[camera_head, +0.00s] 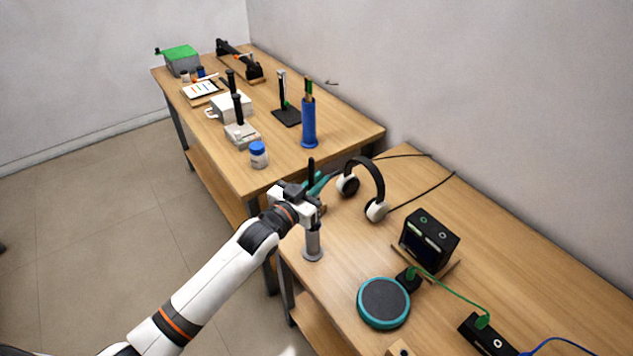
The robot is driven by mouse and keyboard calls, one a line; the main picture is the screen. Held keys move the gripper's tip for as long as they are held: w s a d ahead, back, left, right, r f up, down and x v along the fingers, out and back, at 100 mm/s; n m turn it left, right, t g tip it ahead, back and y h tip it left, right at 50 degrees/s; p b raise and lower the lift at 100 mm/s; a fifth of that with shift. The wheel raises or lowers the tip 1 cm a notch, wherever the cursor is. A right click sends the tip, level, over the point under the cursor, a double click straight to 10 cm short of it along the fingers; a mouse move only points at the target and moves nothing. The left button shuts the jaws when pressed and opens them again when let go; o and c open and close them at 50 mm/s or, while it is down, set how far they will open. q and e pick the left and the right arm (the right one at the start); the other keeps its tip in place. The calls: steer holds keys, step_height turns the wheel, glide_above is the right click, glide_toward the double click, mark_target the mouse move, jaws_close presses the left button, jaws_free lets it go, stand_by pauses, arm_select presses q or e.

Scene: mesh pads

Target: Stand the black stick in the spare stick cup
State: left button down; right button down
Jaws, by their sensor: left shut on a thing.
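My left gripper (308,202) is shut on the black stick (311,170), whose upper end sticks up above the jaws. The stick looks about upright. A slim grey cup (313,243) with a round foot stands on the near table, directly below the gripper in the camera_head view. The gripper hides the cup's upper part and the stick's lower part, so I cannot tell whether the stick's end is inside the cup. A tall blue cup (309,128) with sticks in it stands on the far table. My right gripper is not in view.
A round teal-edged pad (383,303), a black box (429,238) and cables lie to the right. A blue-lidded jar (258,154) stands on the far table.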

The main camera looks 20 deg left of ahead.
arm_select(q)
steer(key=c, duration=1.4)
jaws_free()
steer(key=b+v, duration=0.2)
steer(key=v, duration=1)
